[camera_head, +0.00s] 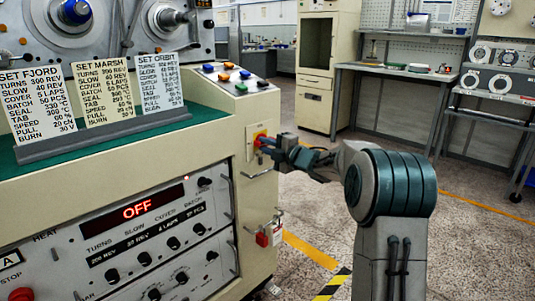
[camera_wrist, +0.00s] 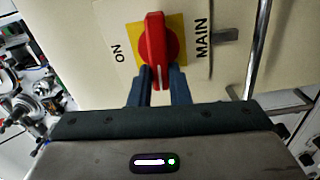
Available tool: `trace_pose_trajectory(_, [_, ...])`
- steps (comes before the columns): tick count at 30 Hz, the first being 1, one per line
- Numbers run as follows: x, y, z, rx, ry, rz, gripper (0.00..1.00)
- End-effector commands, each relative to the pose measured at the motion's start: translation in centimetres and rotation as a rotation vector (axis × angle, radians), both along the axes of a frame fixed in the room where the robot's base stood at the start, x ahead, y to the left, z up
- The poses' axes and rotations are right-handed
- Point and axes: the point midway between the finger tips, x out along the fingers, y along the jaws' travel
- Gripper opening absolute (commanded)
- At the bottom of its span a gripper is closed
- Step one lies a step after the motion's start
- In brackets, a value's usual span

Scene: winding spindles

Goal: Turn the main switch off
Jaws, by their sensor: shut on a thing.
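The main switch is a red rotary handle (camera_wrist: 156,35) on a yellow plate (camera_wrist: 178,28), with the words ON and MAIN printed on either side. In the wrist view the handle runs up and down the picture, with its white mark at the lower end, not towards ON. My gripper (camera_wrist: 159,75) is shut on the handle's lower end, one dark finger on each side. In the head view the yellow plate (camera_head: 257,135) is on the cream machine's right end face, and my gripper (camera_head: 266,141) reaches it from the right, partly hiding the handle.
Metal rails (camera_wrist: 257,50) stand out beside the switch. A red padlock (camera_head: 262,239) hangs lower on the cabinet. The display (camera_head: 137,211) reads OFF. A sloped button box (camera_head: 236,80) sits above. Open floor lies to the right, with a workbench (camera_head: 390,72) behind.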

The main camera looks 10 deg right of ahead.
Motion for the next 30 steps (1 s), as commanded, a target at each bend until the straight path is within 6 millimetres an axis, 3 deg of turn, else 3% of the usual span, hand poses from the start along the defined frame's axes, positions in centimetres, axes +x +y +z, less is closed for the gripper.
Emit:
trace_pose_trajectory(23, [0.05, -0.21, -0.13, -0.090, -0.065, -0.005, 0.00])
trace_pose_trajectory(24, [0.05, -0.21, -0.13, -0.090, -0.065, -0.005, 0.19])
trace_pose_trajectory(26, [0.05, -0.20, -0.14, -0.090, -0.065, -0.005, 0.36])
trace_pose_trajectory(30, [0.04, -0.05, -0.17, -0.089, -0.065, -0.002, 0.38])
